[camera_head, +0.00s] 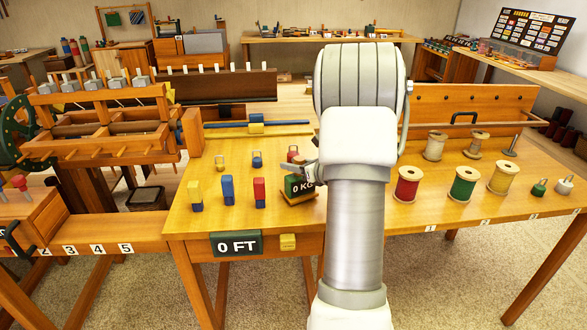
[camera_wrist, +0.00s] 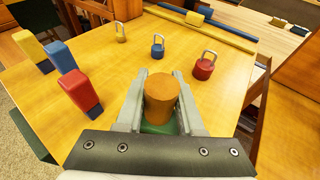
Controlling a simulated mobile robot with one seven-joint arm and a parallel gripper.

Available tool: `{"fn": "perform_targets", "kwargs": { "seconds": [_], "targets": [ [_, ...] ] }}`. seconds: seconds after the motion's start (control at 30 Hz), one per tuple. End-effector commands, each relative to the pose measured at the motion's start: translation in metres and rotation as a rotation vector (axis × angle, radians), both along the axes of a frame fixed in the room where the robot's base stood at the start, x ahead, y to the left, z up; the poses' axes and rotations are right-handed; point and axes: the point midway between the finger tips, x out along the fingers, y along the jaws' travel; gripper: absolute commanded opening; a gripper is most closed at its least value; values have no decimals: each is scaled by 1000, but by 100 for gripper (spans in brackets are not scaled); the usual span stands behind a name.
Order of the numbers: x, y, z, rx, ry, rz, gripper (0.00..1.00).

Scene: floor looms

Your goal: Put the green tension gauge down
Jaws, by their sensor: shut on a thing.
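The green tension gauge (camera_head: 300,187) is a dark green box marked "0 KG", near the middle of the table at the left of my arm. In the wrist view a round orange-brown wooden piece (camera_wrist: 160,98) stands between my fingers, with a green part (camera_wrist: 158,128) below it. My gripper (camera_wrist: 157,80) is shut on this piece. In the head view my gripper (camera_head: 312,168) is mostly hidden by my arm. I cannot tell whether the gauge's underside touches the table.
Yellow (camera_head: 196,195), blue (camera_head: 228,190) and red (camera_head: 259,192) blocks stand left of the gauge. Small padlock-like weights, including a blue one (camera_wrist: 158,47) and a red one (camera_wrist: 204,66), lie beyond. Thread spools (camera_head: 464,184) stand right. Bare tabletop (camera_wrist: 115,62) lies between blocks and weights.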

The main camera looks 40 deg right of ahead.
Motion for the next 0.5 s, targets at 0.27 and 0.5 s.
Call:
{"fn": "perform_targets", "kwargs": {
  "seconds": [0.27, 0.5],
  "targets": [
    [0, 0, -5, -2, -2, 1, 0],
    [0, 0, -8, -1, -1, 0, 56]
  ]
}}
